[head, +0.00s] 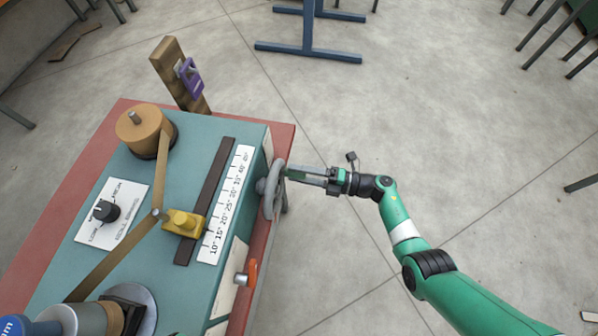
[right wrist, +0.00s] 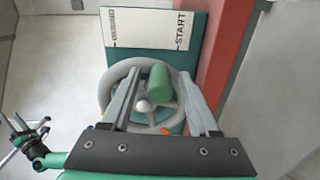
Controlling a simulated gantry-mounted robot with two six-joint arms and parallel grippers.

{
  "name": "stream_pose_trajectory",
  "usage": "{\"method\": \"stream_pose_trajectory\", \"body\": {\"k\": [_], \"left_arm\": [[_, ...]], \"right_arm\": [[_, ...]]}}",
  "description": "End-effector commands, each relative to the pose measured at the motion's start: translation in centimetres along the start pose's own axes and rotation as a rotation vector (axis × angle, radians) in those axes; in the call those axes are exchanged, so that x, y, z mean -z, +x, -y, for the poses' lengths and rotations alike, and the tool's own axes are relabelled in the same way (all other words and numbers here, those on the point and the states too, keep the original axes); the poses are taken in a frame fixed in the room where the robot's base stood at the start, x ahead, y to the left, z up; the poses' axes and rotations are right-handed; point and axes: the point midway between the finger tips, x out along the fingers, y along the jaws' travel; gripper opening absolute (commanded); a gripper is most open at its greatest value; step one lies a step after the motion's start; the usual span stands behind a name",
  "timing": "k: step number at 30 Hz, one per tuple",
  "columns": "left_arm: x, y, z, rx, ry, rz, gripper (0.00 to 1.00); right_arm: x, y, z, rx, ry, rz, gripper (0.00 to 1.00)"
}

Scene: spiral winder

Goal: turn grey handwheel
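The grey handwheel (head: 271,190) is mounted on the right side of the teal winder. In the right wrist view the handwheel (right wrist: 106,92) shows as a spoked ring with a pale hub and a green handle (right wrist: 159,86) standing out from it. My right gripper (head: 291,172) reaches in from the right at the wheel. In the right wrist view its two fingers (right wrist: 160,76) are apart, one on each side of the green handle, with a visible gap beside it.
The winder top carries a tan spool (head: 140,126), a yellow guide block (head: 183,222) by a scale (head: 228,200), and a black knob (head: 106,211). An orange lever (head: 251,272) sits below the wheel. The floor (head: 440,120) to the right is clear.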

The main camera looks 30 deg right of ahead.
Motion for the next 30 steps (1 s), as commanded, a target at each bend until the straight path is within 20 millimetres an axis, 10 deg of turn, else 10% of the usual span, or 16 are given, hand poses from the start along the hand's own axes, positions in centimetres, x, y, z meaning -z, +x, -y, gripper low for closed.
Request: {"method": "stream_pose_trajectory", "body": {"k": [8,21,30], "left_arm": [[0.2,0.2,0.0,0.000,0.000,0.000,0.50],[1.0,1.0,0.0,0.000,0.000,0.000,0.50],[1.0,1.1,0.0,0.000,0.000,0.000,0.50]], "right_arm": [[-0.1,-1.1,-0.1,0.000,0.001,0.004,0.61],[-0.1,-10.4,0.0,0.000,0.000,0.005,0.61],[0.0,-11.7,0.0,0.000,0.000,-0.001,0.61]]}}
